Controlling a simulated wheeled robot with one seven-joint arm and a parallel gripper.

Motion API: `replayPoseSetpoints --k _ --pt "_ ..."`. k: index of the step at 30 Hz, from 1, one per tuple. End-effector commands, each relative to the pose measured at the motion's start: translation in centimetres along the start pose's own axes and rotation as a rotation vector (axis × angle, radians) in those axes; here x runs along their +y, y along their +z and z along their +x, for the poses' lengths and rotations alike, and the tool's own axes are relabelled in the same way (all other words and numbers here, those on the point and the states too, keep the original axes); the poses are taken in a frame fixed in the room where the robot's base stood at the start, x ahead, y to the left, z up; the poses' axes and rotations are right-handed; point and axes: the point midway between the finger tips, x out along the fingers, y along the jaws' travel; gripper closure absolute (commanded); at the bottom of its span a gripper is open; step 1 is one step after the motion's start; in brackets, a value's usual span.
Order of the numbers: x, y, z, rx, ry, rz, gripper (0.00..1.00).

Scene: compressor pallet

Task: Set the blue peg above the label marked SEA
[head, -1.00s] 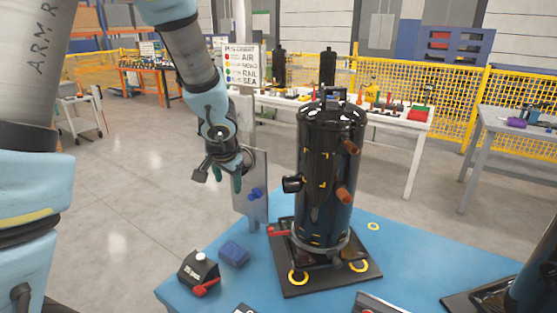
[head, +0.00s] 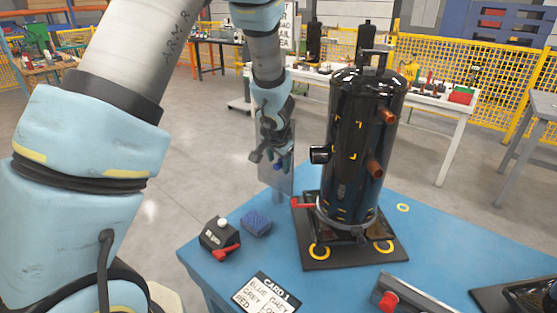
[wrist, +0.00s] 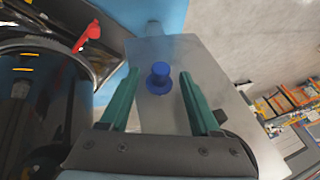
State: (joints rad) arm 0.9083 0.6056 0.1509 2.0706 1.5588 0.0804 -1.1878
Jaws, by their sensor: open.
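The blue peg (wrist: 158,76) stands out from a bare grey metal plate (wrist: 195,52) in the wrist view. My gripper (wrist: 157,82) is open, its two green fingers either side of the peg with a gap on each side. In the head view my gripper (head: 273,158) is in front of the upright plate (head: 284,184), and a bit of the blue peg (head: 279,166) shows by the fingers. The label marked SEA cannot be read on the plate. A sign (head: 289,30) behind my arm shows only word ends, the lowest reading "EA".
A black compressor tank (head: 362,140) stands on a dark base right of the plate, with a red-handled valve (head: 303,205) near it.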

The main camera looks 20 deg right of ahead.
Motion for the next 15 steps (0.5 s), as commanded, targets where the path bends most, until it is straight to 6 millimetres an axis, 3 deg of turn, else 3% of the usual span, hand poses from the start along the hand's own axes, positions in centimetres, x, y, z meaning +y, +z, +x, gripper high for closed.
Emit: replayPoseSetpoints --k 11,15 --pt "-0.03 0.00 0.70 0.000 0.000 -0.001 0.36" --pt "-0.02 0.00 0.69 0.000 0.000 -0.001 0.49"
